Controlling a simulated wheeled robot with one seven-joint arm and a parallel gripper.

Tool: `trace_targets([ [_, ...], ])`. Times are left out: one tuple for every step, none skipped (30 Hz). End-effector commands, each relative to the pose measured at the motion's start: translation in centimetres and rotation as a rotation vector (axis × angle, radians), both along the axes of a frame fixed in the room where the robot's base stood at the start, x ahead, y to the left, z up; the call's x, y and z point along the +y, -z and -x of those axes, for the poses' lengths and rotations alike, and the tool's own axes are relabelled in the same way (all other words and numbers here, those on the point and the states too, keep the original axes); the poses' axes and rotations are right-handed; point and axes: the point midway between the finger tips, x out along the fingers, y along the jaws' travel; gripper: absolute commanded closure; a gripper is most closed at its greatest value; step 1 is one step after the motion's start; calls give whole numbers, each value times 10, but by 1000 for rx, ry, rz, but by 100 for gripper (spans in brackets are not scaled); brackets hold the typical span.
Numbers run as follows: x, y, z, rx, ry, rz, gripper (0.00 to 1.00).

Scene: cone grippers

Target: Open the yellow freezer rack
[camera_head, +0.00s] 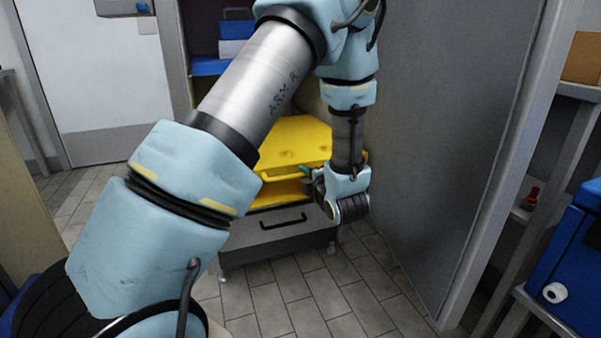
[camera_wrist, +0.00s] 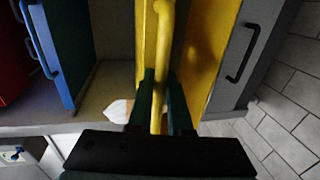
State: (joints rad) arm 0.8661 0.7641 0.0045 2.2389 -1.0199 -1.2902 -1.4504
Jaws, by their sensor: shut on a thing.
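The yellow freezer rack (camera_head: 298,138) sits low in the cabinet, above a grey drawer. Its yellow bar handle (camera_head: 282,176) runs across its front. My gripper (camera_head: 308,174) is at the right part of this handle, partly hidden by my wrist. In the wrist view, the rack's yellow front (camera_wrist: 205,55) shows beside the handle (camera_wrist: 158,60). The handle passes between the two dark fingers of my gripper (camera_wrist: 161,105), which are shut on it. My arm hides the rack's left side in the head view. I cannot tell how far out the rack is.
The grey drawer (camera_head: 272,234) with a black handle lies below the rack. A tall grey door panel (camera_head: 440,120) stands close on the right. A blue box (camera_head: 572,255) sits at the far right. A blue drawer (camera_wrist: 52,45) is near the rack. Tiled floor (camera_head: 310,300) in front is clear.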

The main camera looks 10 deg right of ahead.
Motion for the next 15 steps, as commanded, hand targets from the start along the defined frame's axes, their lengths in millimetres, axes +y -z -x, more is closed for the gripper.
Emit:
trace_targets([
  [-2, 2, 8, 2, 3, 0, 100],
  [-2, 2, 12, 2, 3, 0, 100],
  [-3, 2, 17, 2, 4, 0, 100],
  [-4, 2, 20, 2, 4, 0, 100],
  [-4, 2, 24, 2, 4, 0, 100],
  [-4, 2, 27, 2, 3, 0, 100],
  [-4, 1, 30, 2, 2, 0, 100],
  [-5, 1, 32, 2, 3, 0, 100],
  [-5, 1, 35, 1, 3, 0, 100],
  [-6, 1, 37, 2, 3, 0, 100],
  [-6, 1, 39, 2, 3, 0, 100],
  [-6, 1, 41, 2, 2, 0, 100],
  [-6, 1, 42, 2, 2, 0, 100],
  [-6, 1, 43, 2, 1, -1, 100],
  [-6, 1, 44, 2, 1, -1, 100],
])
